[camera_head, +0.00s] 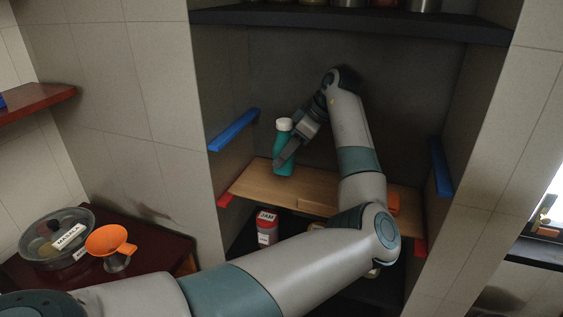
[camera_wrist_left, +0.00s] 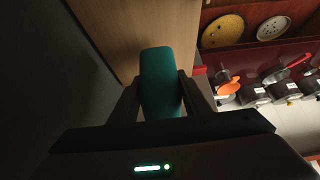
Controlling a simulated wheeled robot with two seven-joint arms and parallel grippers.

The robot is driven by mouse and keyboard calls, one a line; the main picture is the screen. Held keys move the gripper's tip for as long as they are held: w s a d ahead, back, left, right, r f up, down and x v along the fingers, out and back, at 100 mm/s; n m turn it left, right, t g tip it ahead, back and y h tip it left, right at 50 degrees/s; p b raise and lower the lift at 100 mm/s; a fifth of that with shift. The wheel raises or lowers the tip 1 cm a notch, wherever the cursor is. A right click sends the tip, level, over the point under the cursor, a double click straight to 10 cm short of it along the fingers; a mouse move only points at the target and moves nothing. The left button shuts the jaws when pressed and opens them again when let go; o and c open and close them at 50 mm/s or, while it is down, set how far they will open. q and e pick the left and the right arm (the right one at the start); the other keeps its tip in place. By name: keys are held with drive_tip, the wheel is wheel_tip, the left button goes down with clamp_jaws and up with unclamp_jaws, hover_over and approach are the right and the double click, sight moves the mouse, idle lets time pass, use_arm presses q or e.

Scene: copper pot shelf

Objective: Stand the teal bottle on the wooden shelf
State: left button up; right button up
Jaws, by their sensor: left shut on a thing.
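The teal bottle (camera_head: 284,153) with a white cap is upright over the left part of the wooden shelf (camera_head: 255,183). Its base meets the board in the head view; I cannot tell whether it touches or hangs just above. My left gripper (camera_head: 285,157) is shut on the bottle from the right side. In the left wrist view the bottle (camera_wrist_left: 160,78) is between the two fingers, with the wooden board (camera_wrist_left: 110,30) beyond it. My right gripper is not in view.
Blue brackets flank the niche, left (camera_head: 234,130) and right (camera_head: 440,166). A dark upper shelf (camera_head: 350,24) is overhead. A lidded pan (camera_head: 57,238) and orange funnel (camera_head: 108,240) are at left.

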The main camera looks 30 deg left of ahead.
sight(281, 168)
use_arm(q)
drive_tip(key=shift+s+a+f, duration=0.1)
drive_tip(key=shift+a+f, duration=0.35)
drive_tip(key=shift+a, duration=0.2)
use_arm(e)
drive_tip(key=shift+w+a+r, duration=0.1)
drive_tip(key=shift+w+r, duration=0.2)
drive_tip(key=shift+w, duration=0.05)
use_arm(q)
drive_tip(key=shift+f+p, duration=0.5)
wheel_tip(281, 168, down, 2)
drive_tip(key=shift+p, duration=0.5)
drive_tip(key=shift+f, duration=0.45)
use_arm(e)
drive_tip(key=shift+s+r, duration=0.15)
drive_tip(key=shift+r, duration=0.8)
use_arm(q)
drive_tip(key=shift+f, duration=0.15)
drive_tip(key=o, duration=1.1)
